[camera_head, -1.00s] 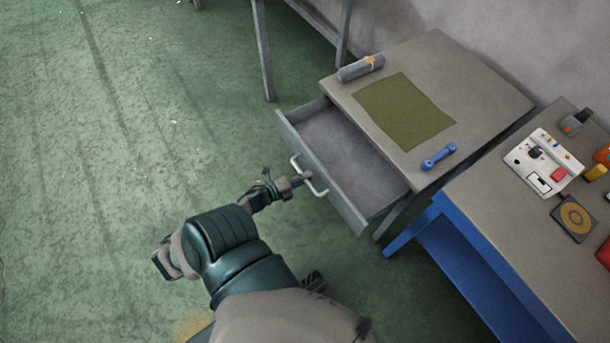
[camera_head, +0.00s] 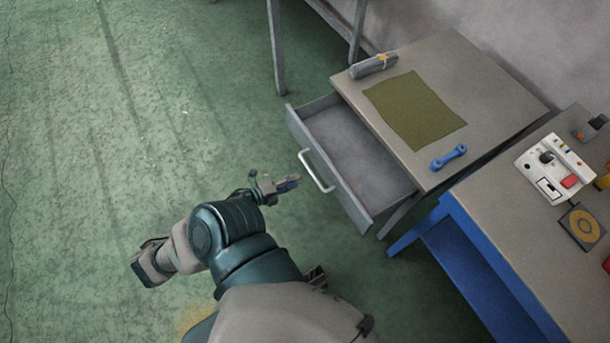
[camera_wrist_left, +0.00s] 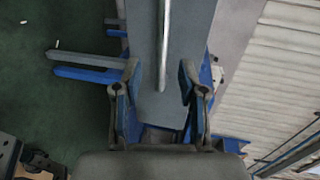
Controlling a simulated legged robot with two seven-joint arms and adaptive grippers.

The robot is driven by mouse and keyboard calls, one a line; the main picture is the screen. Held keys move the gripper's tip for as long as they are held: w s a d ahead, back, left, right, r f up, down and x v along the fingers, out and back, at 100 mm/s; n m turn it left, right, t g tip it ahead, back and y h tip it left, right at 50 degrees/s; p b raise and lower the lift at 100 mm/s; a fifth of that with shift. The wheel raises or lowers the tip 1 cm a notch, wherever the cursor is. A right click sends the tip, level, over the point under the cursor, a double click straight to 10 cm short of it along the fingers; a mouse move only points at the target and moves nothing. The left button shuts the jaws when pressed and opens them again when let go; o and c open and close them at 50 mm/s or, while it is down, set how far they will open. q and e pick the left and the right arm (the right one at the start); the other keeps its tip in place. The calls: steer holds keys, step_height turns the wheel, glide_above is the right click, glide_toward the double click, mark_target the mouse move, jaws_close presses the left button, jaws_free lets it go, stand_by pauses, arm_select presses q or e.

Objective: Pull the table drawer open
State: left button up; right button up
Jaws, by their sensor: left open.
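The grey table's drawer (camera_head: 350,150) stands pulled out in the head view, with its empty inside showing. Its white handle (camera_head: 317,171) is on the front panel. My left gripper (camera_head: 290,183) is just left of the handle, apart from it. In the left wrist view, my left gripper (camera_wrist_left: 158,85) has its two fingers spread and nothing between them. The handle (camera_wrist_left: 164,45) shows there as a pale bar ahead of the fingers, against the grey drawer front (camera_wrist_left: 190,40). My right gripper is not in view.
On the tabletop (camera_head: 480,90) lie a green mat (camera_head: 413,108), a grey roll (camera_head: 373,66) and a blue wrench-like tool (camera_head: 448,157). A blue-framed bench (camera_head: 500,205) with a white control panel (camera_head: 555,165) stands close at right. The green floor at left is clear.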

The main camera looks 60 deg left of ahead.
arm_select(q)
steer(key=shift+v, duration=1.85)
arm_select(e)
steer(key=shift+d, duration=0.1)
arm_select(q)
steer(key=shift+f, duration=0.1)
steer(key=d+f+n+g+y+p, duration=0.3)
steer(key=d+f+n+g, duration=0.3)
steer(key=f+n, duration=0.6)
steer(key=s+d+f+n+g+h+p, duration=0.1)
steer(key=s+d+f+n+g, duration=0.1)
steer(key=d, duration=0.6)
steer(key=s+d+f+n+g+h+p, duration=0.1)
steer(key=s+d+f+n+g, duration=0.1)
steer(key=s+d+f+g, duration=0.3)
steer(key=d+f+g, duration=0.1)
steer(key=d+f, duration=0.1)
steer(key=d, duration=0.2)
steer(key=shift+f+n, duration=0.2)
steer(key=shift+n, duration=0.1)
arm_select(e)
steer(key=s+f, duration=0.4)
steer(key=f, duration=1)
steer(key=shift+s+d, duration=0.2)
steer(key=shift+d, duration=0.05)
arm_select(q)
steer(key=shift+s, duration=0.1)
